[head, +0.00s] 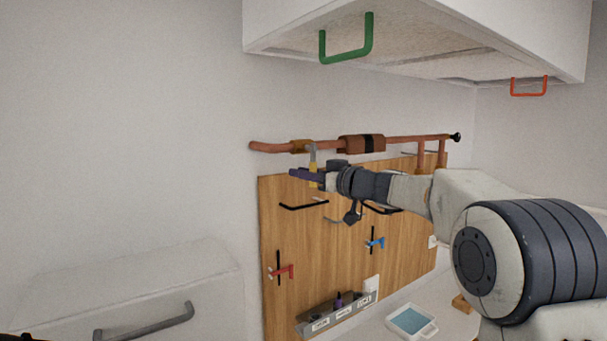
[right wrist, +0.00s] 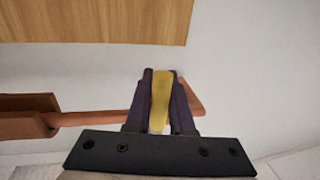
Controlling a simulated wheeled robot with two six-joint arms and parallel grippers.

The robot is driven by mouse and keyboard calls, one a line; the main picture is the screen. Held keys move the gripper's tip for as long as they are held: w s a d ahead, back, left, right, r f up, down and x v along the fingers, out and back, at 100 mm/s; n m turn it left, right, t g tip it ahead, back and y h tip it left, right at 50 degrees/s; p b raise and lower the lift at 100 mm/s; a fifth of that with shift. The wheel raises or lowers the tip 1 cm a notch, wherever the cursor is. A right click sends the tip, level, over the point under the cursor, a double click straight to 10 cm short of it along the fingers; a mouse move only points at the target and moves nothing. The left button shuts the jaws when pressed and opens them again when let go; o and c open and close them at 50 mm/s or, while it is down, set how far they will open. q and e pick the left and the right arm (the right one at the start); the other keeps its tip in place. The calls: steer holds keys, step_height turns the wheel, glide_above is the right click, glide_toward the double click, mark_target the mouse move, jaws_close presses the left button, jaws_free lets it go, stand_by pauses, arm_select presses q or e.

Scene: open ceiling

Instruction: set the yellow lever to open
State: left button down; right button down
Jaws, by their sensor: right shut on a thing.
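The yellow lever (right wrist: 161,98) is between the two dark fingers of my right gripper (right wrist: 162,105) in the right wrist view. In the head view the lever (head: 313,167) hangs down below the copper pipe (head: 270,147), with a grey piece at its top. My right gripper (head: 308,178) is shut on the lever there, reaching in from the right. A brass-coloured valve body (head: 301,146) sits on the pipe just above the lever. The fingers hide part of the lever. My left gripper is not clearly in view.
Below is a wooden board (head: 330,240) with a red lever (head: 281,271), a blue lever (head: 375,243) and dark hooks. White cabinets with a green handle (head: 346,52) and a red handle (head: 528,93) hang overhead. A blue-filled tray (head: 411,321) stands on the counter.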

steer(key=n+b, duration=0.1)
steer(key=b, duration=0.1)
steer(key=w+d+n+b, duration=0.1)
steer(key=n+b, duration=0.1)
steer(key=b, duration=0.1)
steer(key=d+n+h+b, duration=0.1)
steer(key=n+b, duration=0.1)
steer(key=b, duration=0.1)
steer(key=shift+w+d+r+g, duration=0.1)
steer(key=shift+w+d+g, duration=0.1)
steer(key=shift+w+g, duration=0.1)
steer(key=shift+w+d+r+n+b, duration=0.15)
steer(key=shift+d+r+n+b, duration=0.15)
steer(key=shift+n, duration=0.4)
steer(key=c, duration=0.8)
jaws_free()
